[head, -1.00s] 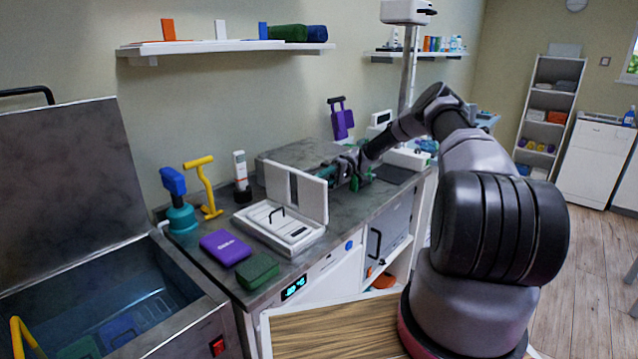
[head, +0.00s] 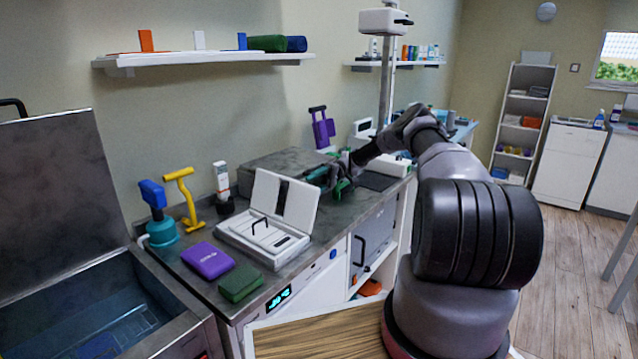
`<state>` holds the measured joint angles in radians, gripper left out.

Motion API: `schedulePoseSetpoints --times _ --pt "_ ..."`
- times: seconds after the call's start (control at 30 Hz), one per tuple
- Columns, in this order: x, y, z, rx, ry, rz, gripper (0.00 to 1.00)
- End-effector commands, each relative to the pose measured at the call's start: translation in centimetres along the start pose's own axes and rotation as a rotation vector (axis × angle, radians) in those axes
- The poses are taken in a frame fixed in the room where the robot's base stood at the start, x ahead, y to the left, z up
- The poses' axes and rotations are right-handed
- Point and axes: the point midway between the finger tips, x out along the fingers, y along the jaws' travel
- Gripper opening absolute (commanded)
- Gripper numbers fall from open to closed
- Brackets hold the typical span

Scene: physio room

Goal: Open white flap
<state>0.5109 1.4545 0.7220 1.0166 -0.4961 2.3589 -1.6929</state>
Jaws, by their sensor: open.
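The white flap (head: 299,206) stands raised and leans back at the rear of a white case (head: 292,246) on the grey counter. A black handle shows on the case's inner panel. My gripper (head: 335,182) is just right of and behind the flap's right edge. Its fingers are small and green and dark, and they look apart from each other. I see nothing held between them. Whether a finger touches the flap is not clear.
A purple pack (head: 208,260) and a green block (head: 241,282) lie left of the case. A yellow tool (head: 185,197) and a blue-topped teal pot (head: 160,231) stand behind them. A metal tank with a raised lid (head: 62,190) is at far left.

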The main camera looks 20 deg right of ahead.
Motion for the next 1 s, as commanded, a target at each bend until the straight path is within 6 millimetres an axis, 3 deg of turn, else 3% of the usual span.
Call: schedulePoseSetpoints --times 0.13,0.3,0.77,0.8,0.97,1.0 --pt "-2.9 0.1 0.0 0.001 0.004 0.001 0.7" --pt "-4.4 0.1 0.0 -0.002 -0.003 -0.001 0.7" --pt "-5.4 0.1 0.0 0.001 0.001 0.0 0.7" --pt "-5.4 0.1 0.0 0.001 0.001 0.0 0.67" --pt "-5.0 -0.1 0.0 -0.004 -0.005 -0.004 0.05" --pt "-4.8 -0.2 -0.1 -0.008 -0.008 -0.007 0.0"
